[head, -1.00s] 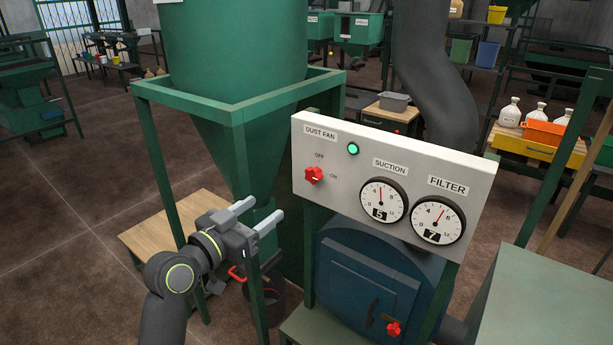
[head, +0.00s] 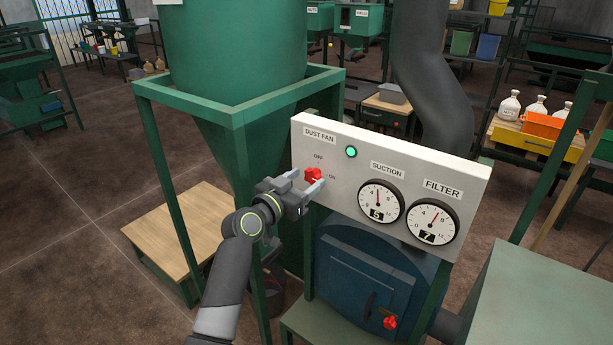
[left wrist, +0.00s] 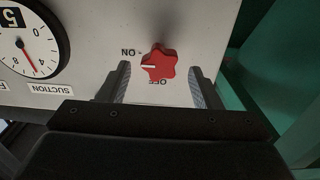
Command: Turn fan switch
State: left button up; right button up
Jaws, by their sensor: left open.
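The fan switch is a red lobed knob (head: 313,175) on the white panel (head: 465,192), under the DUST FAN label. It also shows in the left wrist view (left wrist: 160,62), where the panel appears upside down. There its white mark points left, on the side of the ON label; OFF is below the knob. My left gripper (head: 303,181) is open in front of the panel. In the left wrist view its fingers (left wrist: 160,82) point at the knob, one towards each side, with gaps visible. Contact cannot be told. My right gripper is out of view.
A green lamp (head: 351,152) glows above right of the knob. Suction (head: 380,201) and filter (head: 432,222) gauges sit to the right. A green hopper frame (head: 236,115) stands close on the left, and a blue housing (head: 365,270) is below the panel.

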pick_arm(q)
jog(key=shift+w+d, duration=0.4)
jog(key=shift+w, duration=0.1)
jog(key=c, duration=1)
